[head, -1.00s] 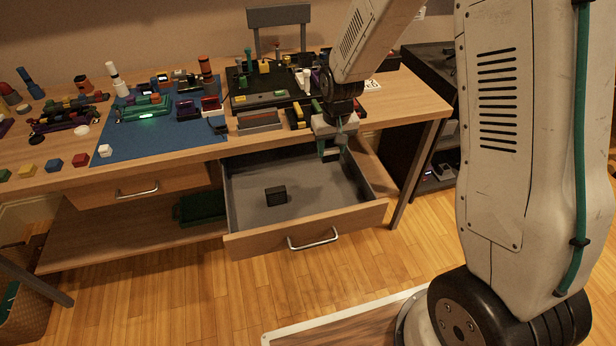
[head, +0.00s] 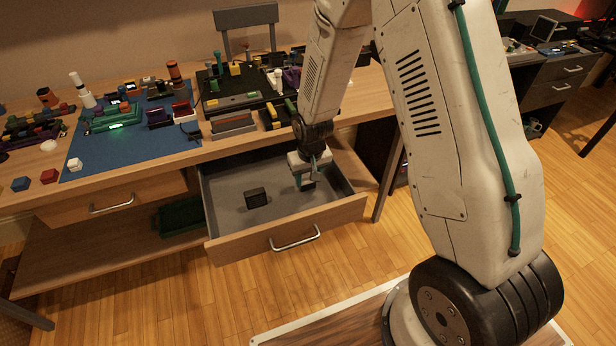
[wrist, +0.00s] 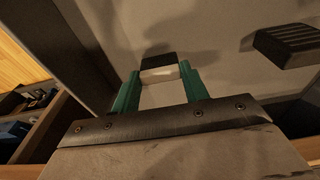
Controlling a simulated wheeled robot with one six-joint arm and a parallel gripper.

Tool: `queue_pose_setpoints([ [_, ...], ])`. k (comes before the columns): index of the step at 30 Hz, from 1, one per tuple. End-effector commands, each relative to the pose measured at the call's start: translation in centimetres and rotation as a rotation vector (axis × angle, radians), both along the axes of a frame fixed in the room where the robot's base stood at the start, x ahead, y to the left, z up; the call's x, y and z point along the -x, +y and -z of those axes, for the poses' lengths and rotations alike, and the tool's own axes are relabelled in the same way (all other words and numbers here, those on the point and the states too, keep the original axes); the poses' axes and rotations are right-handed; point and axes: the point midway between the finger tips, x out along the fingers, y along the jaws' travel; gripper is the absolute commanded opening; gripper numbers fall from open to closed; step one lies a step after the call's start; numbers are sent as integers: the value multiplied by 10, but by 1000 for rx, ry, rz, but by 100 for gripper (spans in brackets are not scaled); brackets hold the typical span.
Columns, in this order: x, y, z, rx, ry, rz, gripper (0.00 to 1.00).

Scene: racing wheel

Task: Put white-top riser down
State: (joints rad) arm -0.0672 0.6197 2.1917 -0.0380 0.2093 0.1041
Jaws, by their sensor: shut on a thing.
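My gripper (head: 305,184) is inside the open drawer, in its right part. In the wrist view, its two green fingers (wrist: 158,84) are shut on a small block with a white face and a black part, the white-top riser (wrist: 160,73). The riser is hardly visible in the head view. The grey floor of the open drawer (head: 225,203) lies under the gripper. I cannot tell whether the riser touches that floor.
A dark block (head: 256,197) stands on the drawer floor, left of my gripper; it also shows in the wrist view (wrist: 288,45). The drawer floor between them is bare. The tabletop above holds a blue mat (head: 130,150) and many small coloured parts.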

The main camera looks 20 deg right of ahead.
Motion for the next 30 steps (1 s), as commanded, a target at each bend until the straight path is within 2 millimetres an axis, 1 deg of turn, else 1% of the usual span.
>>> queue_pose_setpoints([
  [5, 0, 0, 3, 0, 1, 0, 23],
  [6, 0, 0, 3, 0, 1, 0, 53],
  [7, 0, 0, 3, 0, 1, 0, 61],
  [8, 0, 0, 2, 0, 1, 0, 66],
  [16, 0, 0, 2, 0, 0, 0, 66],
  [20, 0, 0, -7, 0, -3, 0, 66],
  [23, 1, 0, -23, 0, -5, 0, 66],
  [30, 7, 0, -74, 0, -6, 0, 66],
])
